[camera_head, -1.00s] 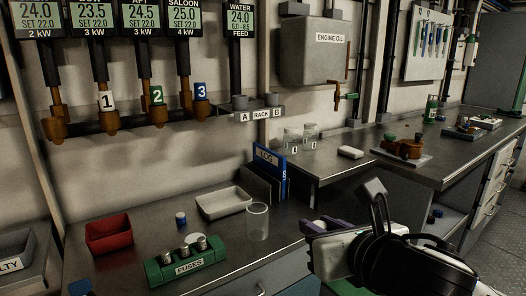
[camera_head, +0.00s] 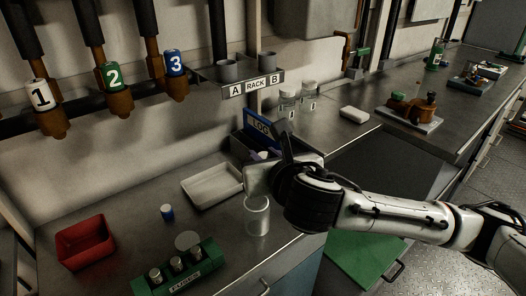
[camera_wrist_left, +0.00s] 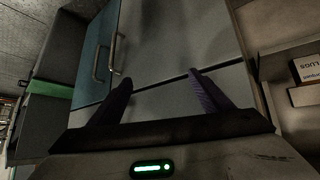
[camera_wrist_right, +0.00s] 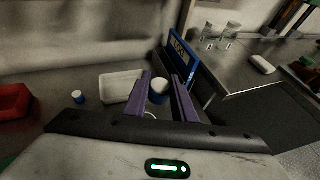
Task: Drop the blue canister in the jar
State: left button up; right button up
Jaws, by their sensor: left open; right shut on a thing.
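My right gripper (camera_head: 272,172) is above the counter, just above and slightly right of the clear glass jar (camera_head: 257,218). In the right wrist view its purple fingers (camera_wrist_right: 161,80) are shut on a blue canister with a white top (camera_wrist_right: 157,90). The head view shows only a little of that canister, behind the gripper. The jar stands upright at the counter's front edge; the gripper partly hides its rim. My left gripper (camera_wrist_left: 160,88) is open and empty, facing cabinet fronts.
A white tray (camera_head: 205,199) lies behind the jar. The green fuse holder (camera_head: 197,284) and red bin (camera_head: 62,236) are to the left. A blue log binder (camera_head: 253,128) stands behind my right gripper. Two lidded jars (camera_head: 289,99) are farther back.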

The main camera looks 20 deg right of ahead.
notch_tip(320, 180, down, 4)
jog(key=b, duration=0.3)
jog(key=shift+r+b, duration=0.15)
jog(key=shift+b, duration=0.25)
jog(key=shift+w+f+b, duration=0.1)
jog(key=shift+f+b, duration=0.5)
jog(key=shift+b, duration=0.35)
jog(key=o, duration=1.1)
